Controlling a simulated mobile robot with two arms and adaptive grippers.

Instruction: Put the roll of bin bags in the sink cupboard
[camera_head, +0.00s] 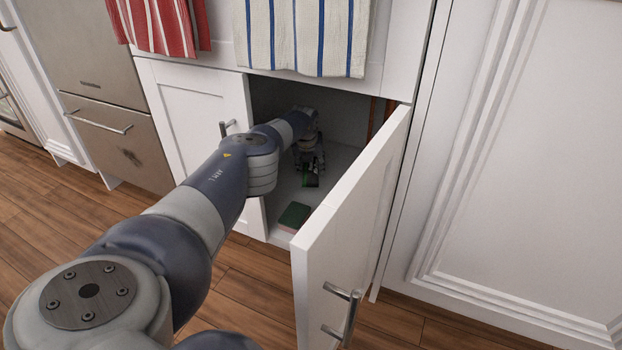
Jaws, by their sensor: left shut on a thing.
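The sink cupboard (345,158) stands with its right door (345,240) swung open and its left door (190,112) shut. My left arm reaches through the opening. My left gripper (310,178) is inside, low over the cupboard floor, shut on a small dark and green thing, which I take for the roll of bin bags (311,181). The fingers hide much of it, and I cannot tell whether it touches the floor. My right gripper is out of view.
A green sponge-like block (294,217) lies on the cupboard floor near the front edge. The open door bounds the opening on the right. A striped towel (302,38) hangs above it, and a red striped towel (160,26) hangs left.

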